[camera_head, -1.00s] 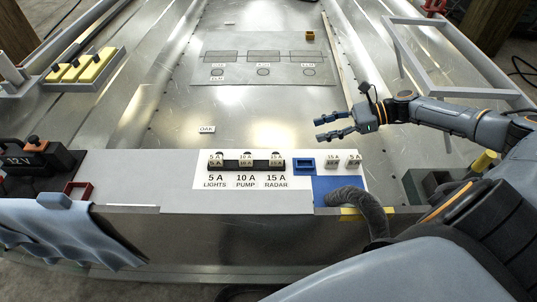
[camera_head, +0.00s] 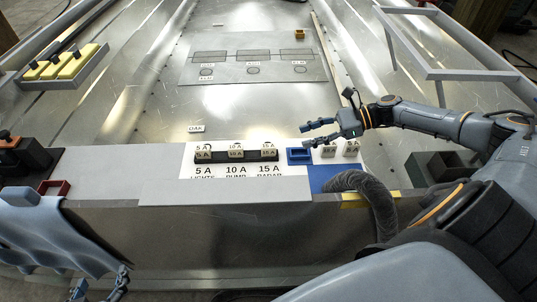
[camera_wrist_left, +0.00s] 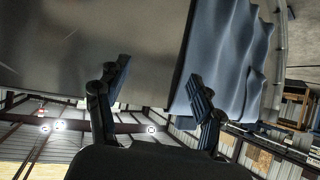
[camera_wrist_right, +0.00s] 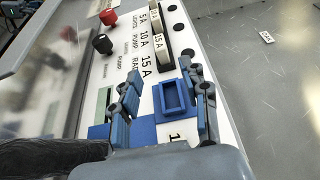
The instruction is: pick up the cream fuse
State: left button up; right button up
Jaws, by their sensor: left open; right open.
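Pale, cream-looking labelled fuses sit in a black fuse holder (camera_head: 222,159) on the white panel, marked 5 A (camera_head: 204,154), 10 A (camera_head: 236,153) and 15 A (camera_head: 269,154). Two more pale fuses stand to the right, one (camera_head: 328,151) and another (camera_head: 351,149). I cannot tell which is meant by the cream one. My right gripper (camera_head: 306,135) is open and empty above the panel's far edge, near the blue tray (camera_head: 300,155). In the right wrist view the tray (camera_wrist_right: 172,97) shows between its fingers. My left gripper (camera_head: 100,285) is open and empty, low beside the blue cloth.
The blue cloth (camera_head: 45,235) hangs over the front edge at left, near a red tray (camera_head: 54,187). A thick grey hose (camera_head: 365,195) bends over the panel's right end. An OAK label (camera_head: 196,129) lies on the hull floor, which is largely clear.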

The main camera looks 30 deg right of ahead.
aim_at(275, 145)
jog(key=b+x, duration=0.1)
jog(key=x, duration=0.5)
jog(key=shift+w+a+f, duration=0.1)
jog(key=shift+a, duration=0.05)
jog(key=b+x, duration=0.1)
jog(key=x, duration=0.3)
jog(key=shift+w+a+f+b, duration=0.2)
jog(key=shift+a+b, duration=0.1)
jog(key=shift+w+a+f, duration=0.2)
jog(key=shift+w+a, duration=0.05)
jog(key=shift+a, duration=0.2)
pick_arm(q)
jog(key=w+d+r+t+h, duration=0.1)
jog(key=w+r+t, duration=0.1)
jog(key=r, duration=0.4)
jog(key=w+d+r+t+h, duration=0.1)
jog(key=w+d+r+t, duration=0.1)
jog(key=r+t, duration=0.3)
jog(key=shift+w+r+t, duration=0.25)
jog(key=shift+r+t, duration=0.05)
jog(key=shift+r, duration=0.1)
pick_arm(e)
grip_shut()
